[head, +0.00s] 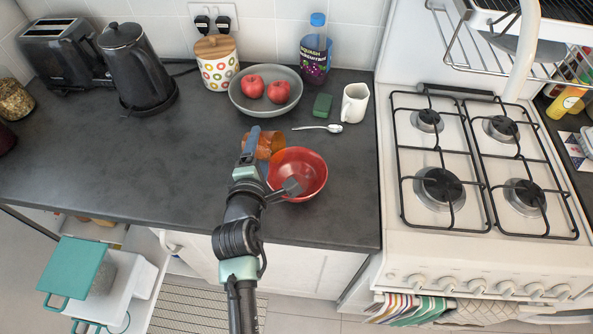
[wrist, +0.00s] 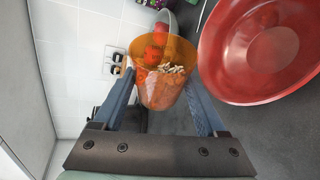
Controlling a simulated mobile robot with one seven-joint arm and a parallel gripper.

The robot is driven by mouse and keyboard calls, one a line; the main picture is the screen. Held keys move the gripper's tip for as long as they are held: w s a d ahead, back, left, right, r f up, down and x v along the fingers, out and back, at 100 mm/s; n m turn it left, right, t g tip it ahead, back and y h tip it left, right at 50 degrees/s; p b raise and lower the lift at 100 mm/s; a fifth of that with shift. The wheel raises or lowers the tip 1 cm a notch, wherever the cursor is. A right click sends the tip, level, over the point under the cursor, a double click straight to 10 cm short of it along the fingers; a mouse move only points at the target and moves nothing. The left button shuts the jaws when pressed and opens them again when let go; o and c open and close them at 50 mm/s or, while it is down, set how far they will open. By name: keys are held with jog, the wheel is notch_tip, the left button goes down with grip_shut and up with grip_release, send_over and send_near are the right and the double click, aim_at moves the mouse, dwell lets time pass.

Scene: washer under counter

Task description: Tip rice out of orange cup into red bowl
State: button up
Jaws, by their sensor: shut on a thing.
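The see-through orange cup (head: 264,146) is held in my gripper (head: 257,143), just above and beside the back left rim of the red bowl (head: 309,183). It looks tilted, with its mouth towards the bowl side. In the wrist view the orange cup (wrist: 158,92) sits between the two fingers of my gripper (wrist: 160,98), which are shut on its sides. Pale rice (wrist: 172,70) shows inside the cup near the mouth. The red bowl (wrist: 255,50) is at the right of the wrist view, and its visible inside looks empty.
A grey bowl with red apples (head: 265,92) stands behind the cup. A spoon (head: 318,128), a green sponge (head: 322,106) and a white mug (head: 354,103) are behind the red bowl. The stove (head: 470,180) is at the right.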

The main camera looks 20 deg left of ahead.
aim_at(278, 135)
jog(key=shift+w+d+r+m+y, duration=0.15)
jog(key=shift+d+m, duration=0.1)
jog(key=shift+d, duration=0.2)
jog(key=shift+s+d+r+m+y, duration=0.15)
jog(key=shift+d+m, duration=0.1)
jog(key=shift+d, duration=0.15)
jog(key=shift+w+d+f+m+t+y, duration=0.1)
jog(key=shift+d+f+m+t+y, duration=0.2)
jog(key=shift+f+m, duration=0.35)
dwell(0.6)
jog(key=shift+d+r+m+y+b, duration=0.25)
jog(key=shift+r+m+y+b, duration=0.15)
jog(key=shift+m+b, duration=0.4)
jog(key=shift+w+d+r+m+t+y+b, duration=0.2)
jog(key=shift+m+b, duration=0.3)
jog(key=shift+b, duration=0.65)
jog(key=shift+s+d+r+m+t+y+b, duration=0.2)
jog(key=shift+m+b, duration=0.25)
jog(key=shift+b, duration=0.75)
jog(key=shift+w+d+f+m+t+b, duration=0.1)
jog(key=shift+d+m+t+b, duration=0.3)
jog(key=shift+b, duration=0.75)
dwell(0.4)
